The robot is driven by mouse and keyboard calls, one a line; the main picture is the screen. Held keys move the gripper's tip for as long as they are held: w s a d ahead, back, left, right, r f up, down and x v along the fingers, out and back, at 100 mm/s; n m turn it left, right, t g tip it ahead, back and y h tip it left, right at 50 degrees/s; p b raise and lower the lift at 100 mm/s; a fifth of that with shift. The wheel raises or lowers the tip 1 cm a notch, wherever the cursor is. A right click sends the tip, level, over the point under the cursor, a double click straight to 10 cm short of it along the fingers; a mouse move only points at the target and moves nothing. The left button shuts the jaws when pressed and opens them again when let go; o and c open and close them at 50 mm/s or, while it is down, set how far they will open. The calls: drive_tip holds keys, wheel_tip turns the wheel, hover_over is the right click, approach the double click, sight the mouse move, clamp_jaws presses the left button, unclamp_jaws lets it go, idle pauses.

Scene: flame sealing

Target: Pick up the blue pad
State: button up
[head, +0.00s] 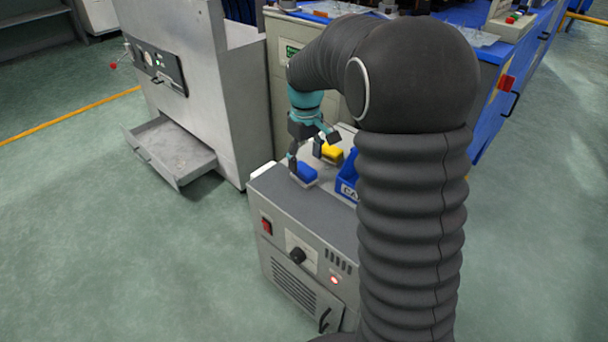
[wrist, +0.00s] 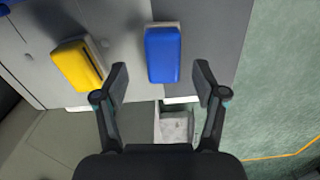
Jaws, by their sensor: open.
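The blue pad (head: 306,171) lies on the grey top of a machine cabinet (head: 322,227), near its back left. In the wrist view the blue pad (wrist: 163,54) is a rounded blue block on a pale base, ahead of my gripper (wrist: 160,80) and roughly between the lines of its fingers. My gripper (head: 312,150) is open and empty, above the cabinet top by the pad. In the wrist view, a gap shows between each finger and the pad. The exact height above the pad is hard to tell.
A yellow pad (head: 331,153) lies beside the blue one; it also shows in the wrist view (wrist: 76,67). A blue bin (head: 347,186) is to the right, partly hidden by my arm. A grey machine with an open drawer (head: 172,150) stands at the left.

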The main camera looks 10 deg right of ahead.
sight(304, 168)
drive_tip(key=shift+a+f, duration=0.2)
drive_tip(key=shift+f, duration=1.65)
drive_tip(key=c, duration=1.2)
drive_tip(key=shift+r, duration=0.15)
drive_tip(key=shift+c, duration=0.2)
drive_tip(key=shift+r, duration=0.6)
wheel_tip(304, 168, up, 3)
drive_tip(key=shift+f, duration=0.15)
drive_tip(key=s+d+r, duration=0.7)
drive_tip(key=s, duration=0.2)
drive_tip(key=shift+d+p, duration=0.3)
